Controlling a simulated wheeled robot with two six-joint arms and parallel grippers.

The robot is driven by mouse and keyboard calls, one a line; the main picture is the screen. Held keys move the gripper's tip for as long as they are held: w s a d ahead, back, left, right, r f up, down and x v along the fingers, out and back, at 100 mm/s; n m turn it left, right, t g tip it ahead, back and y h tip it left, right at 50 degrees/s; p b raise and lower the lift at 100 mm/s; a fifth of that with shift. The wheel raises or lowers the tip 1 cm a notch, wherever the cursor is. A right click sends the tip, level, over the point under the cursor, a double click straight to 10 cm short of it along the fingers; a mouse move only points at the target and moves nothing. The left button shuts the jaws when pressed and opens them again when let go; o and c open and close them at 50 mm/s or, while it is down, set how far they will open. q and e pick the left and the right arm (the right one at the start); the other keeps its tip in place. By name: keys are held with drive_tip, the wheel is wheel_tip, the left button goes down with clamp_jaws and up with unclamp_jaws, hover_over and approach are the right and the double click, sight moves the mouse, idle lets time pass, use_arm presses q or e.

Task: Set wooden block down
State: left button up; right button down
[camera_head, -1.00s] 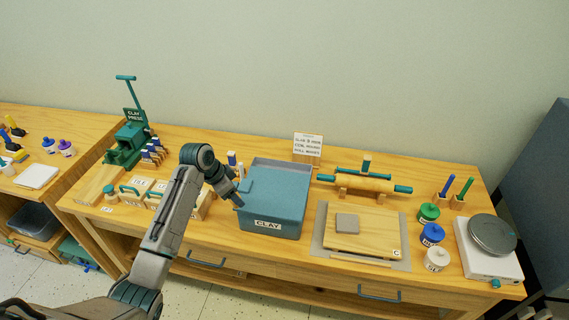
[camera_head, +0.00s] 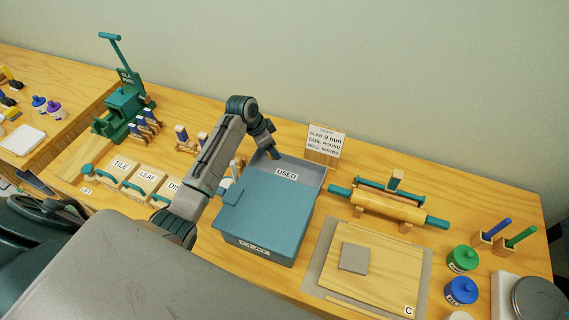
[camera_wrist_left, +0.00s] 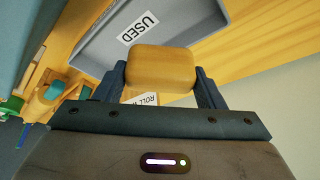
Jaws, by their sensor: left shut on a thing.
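My left gripper (camera_head: 273,153) is above the grey tray (camera_head: 312,174) labelled USED, at the back of the blue-green clay bin (camera_head: 262,222). In the left wrist view, my left gripper (camera_wrist_left: 161,82) is shut on a rounded wooden block (camera_wrist_left: 161,65). The block is held between the two dark fingers, and the grey tray (camera_wrist_left: 185,18) with its USED label is beyond it. In the head view I cannot make out the block at the fingertips. My right gripper is not in view.
A sign (camera_head: 326,142) on a wooden stand is just right of the tray. A rolling pin (camera_head: 385,206) rests on holders farther right. A board (camera_head: 385,272) with a grey clay slab lies in front. A green clay press (camera_head: 122,105) stands at the left.

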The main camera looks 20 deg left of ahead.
use_arm(q)
drive_tip(key=f, duration=0.1)
drive_tip(key=f+p, duration=0.1)
drive_tip(key=f, duration=0.1)
drive_tip(key=shift+s+f, duration=0.2)
drive_tip(key=shift+f, duration=0.1)
wheel_tip(320, 180, down, 4)
drive_tip(key=shift+w+f+p, duration=0.1)
drive_tip(key=shift+p, duration=0.5)
drive_tip(key=shift+f, duration=0.2)
drive_tip(key=shift+f, duration=0.2)
drive_tip(key=o, duration=0.6)
drive_tip(key=shift+r, duration=0.1)
